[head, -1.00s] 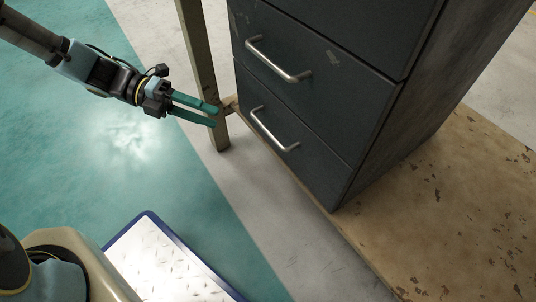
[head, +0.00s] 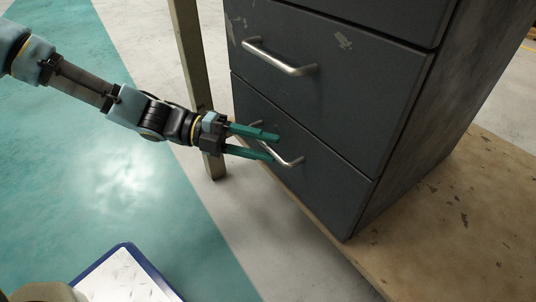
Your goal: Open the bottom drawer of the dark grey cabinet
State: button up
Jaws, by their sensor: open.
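The dark grey cabinet (head: 400,70) stands on the right with its drawer fronts facing me. Its bottom drawer (head: 320,195) looks closed, flush with the drawer above. The bottom drawer's silver bar handle (head: 288,161) slants down to the right. My gripper (head: 275,147) comes in from the left with two green fingers apart, one above the other in the picture. The fingers overlap the handle in the picture and hide part of it. I cannot tell whether they touch it. Nothing shows held between them.
The drawer above has its own silver handle (head: 279,58). A metal post (head: 190,70) stands just left of the cabinet, behind my gripper. The cabinet stands on a worn tan board (head: 440,220). A blue-edged metal plate (head: 125,275) lies at the lower left.

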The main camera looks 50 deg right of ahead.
jog(key=shift+s+d, duration=0.25)
jog(key=shift+s, duration=0.25)
grip_shut()
jog(key=shift+f, duration=0.1)
dwell(1.1)
